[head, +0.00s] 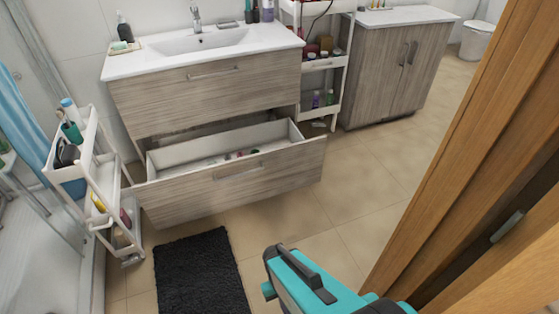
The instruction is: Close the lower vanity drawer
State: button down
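The lower vanity drawer (185,200) is pulled out well toward me. It has a wood-grain front, a metal bar handle (237,170) and a white inside with a few small items in it. The upper drawer (215,92) above it is shut. The white sink top (215,47) sits over both. My arm, teal and dark grey, shows at the bottom middle of the head view, well apart from the drawer front. I cannot make out gripper fingers there.
A white cart (97,187) with bottles stands close to the drawer's left end. A white shelf cart (341,75) stands right of the vanity, beside a wood cabinet (385,75). A black mat (200,275) lies in front. A wooden door frame (460,140) is close on the right. Tiled floor between is clear.

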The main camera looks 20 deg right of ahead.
aim_at(180, 187)
jog(key=z, duration=0.8)
jog(key=k, duration=0.15)
jog(key=u, duration=1.75)
jog(key=i, duration=1.9)
jog(key=z, duration=0.6)
